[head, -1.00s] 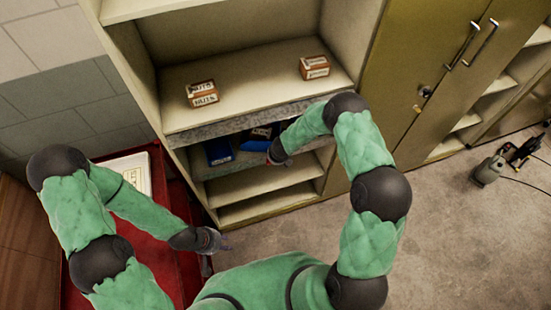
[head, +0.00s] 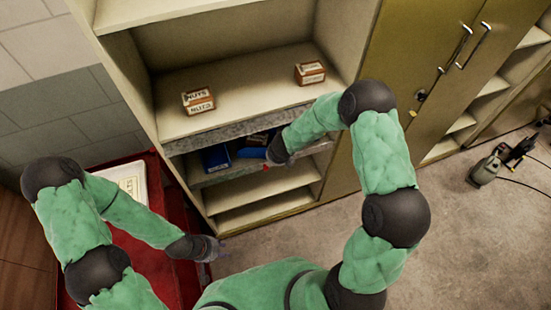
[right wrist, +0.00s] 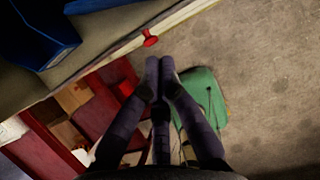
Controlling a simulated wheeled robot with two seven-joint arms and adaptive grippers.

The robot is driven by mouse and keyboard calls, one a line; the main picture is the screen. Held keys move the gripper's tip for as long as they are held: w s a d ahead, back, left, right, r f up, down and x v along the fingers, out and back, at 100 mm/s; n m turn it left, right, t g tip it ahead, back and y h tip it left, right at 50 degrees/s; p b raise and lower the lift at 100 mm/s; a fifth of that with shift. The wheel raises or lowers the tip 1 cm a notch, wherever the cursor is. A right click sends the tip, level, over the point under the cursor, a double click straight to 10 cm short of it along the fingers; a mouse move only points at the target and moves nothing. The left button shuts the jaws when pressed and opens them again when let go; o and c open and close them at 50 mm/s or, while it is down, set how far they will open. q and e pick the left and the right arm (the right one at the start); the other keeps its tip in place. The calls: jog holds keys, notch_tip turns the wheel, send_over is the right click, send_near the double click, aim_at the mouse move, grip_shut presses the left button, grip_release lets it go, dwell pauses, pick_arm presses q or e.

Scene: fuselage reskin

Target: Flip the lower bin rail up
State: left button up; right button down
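A pale rail edge (right wrist: 190,12) with a red knob (right wrist: 150,38) runs diagonally across the upper part of the right wrist view. I take it for the lower bin rail, at the front of the shelf with blue bins (head: 216,158). My right gripper (right wrist: 159,66) has its fingertips together just below the knob in that view, with a small gap and nothing seen between them. In the head view my right wrist hides most of this gripper. My left gripper (head: 216,250) is low, in front of the cabinet and away from the rail; its fingers are too small to read.
Two labelled boxes, a left one (head: 198,102) and a right one (head: 310,73), stand on the shelf above. A grey mottled strip (head: 225,132) runs along that shelf's front. A red cart (head: 135,235) stands at left.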

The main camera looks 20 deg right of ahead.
jog(key=shift+s+v, duration=0.25)
jog(key=shift+v, duration=0.85)
jog(key=shift+f, duration=0.15)
jog(key=s+a+f+n+g+y+b, duration=0.1)
jog(key=s+a+f+n+b, duration=0.1)
jog(key=s+f+n+b, duration=0.2)
jog(key=s+a+f+n+g+y+b, duration=0.1)
jog(key=s+a+f+n+b, duration=0.2)
jog(key=s+f+n, duration=0.8)
jog(key=s+a+f+n+g+y+b, duration=0.1)
jog(key=s+f+n+b, duration=0.5)
jog(key=n, duration=1.2)
jog(key=shift+s+a+f+g+y, duration=0.5)
jog(key=shift+s+a+f, duration=0.4)
jog(key=shift+s+a, duration=0.45)
jog(key=shift+s+d, duration=0.15)
jog(key=shift+d, duration=0.05)
